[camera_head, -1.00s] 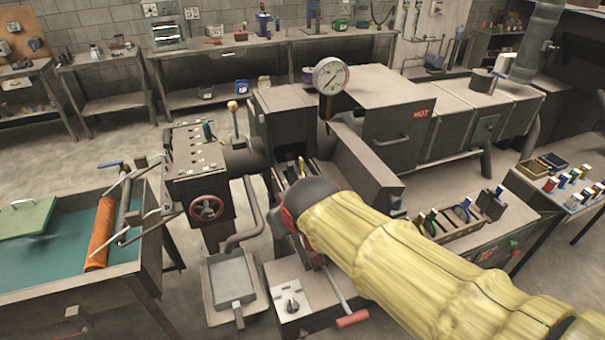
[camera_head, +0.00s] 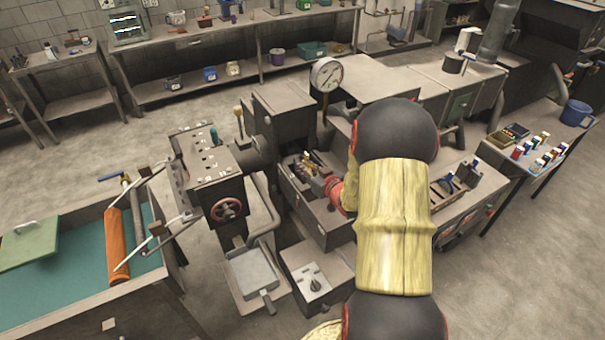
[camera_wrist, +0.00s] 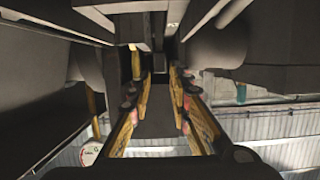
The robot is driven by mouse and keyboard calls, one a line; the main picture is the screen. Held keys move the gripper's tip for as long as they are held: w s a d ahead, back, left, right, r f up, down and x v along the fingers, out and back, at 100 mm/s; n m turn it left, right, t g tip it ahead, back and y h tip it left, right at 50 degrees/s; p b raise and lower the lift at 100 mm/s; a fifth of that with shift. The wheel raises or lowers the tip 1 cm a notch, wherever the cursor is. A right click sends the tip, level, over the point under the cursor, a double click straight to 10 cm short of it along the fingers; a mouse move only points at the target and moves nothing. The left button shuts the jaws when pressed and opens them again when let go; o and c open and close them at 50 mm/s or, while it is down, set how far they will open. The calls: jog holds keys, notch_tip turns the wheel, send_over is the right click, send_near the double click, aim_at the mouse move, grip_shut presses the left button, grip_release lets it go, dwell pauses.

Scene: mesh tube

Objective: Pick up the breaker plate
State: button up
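I cannot make out the breaker plate for certain in either view. My gripper (camera_head: 312,180) reaches from the right into the opened middle of the grey machine (camera_head: 285,125), below the round pressure gauge (camera_head: 327,75). In the wrist view the two yellow-and-black fingers of my gripper (camera_wrist: 160,108) stand apart, with a dark grey gap and no clear object between them. Grey machine blocks close in on both sides of the fingers. A wooden rack (camera_head: 440,203) with upright disc-like pieces, one blue (camera_head: 446,186), stands on the bench to the right; my arm hides part of it.
A red-wheeled control box (camera_head: 212,175) and a metal tray (camera_head: 251,272) stand left of the opening. A teal-topped table with an orange roller (camera_head: 116,246) is at far left. A small table with colored pieces (camera_head: 540,150) is at right. Floor space is clear at lower right.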

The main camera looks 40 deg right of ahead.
aim_at(297, 158)
jog(key=x, duration=0.6)
jog(key=shift+w, duration=0.25)
jog(key=shift+r, duration=0.1)
jog(key=shift+c, duration=0.9)
grip_shut()
jog(key=shift+w+d+r, duration=0.1)
jog(key=shift+d+r, duration=0.05)
jog(key=shift+r, duration=0.05)
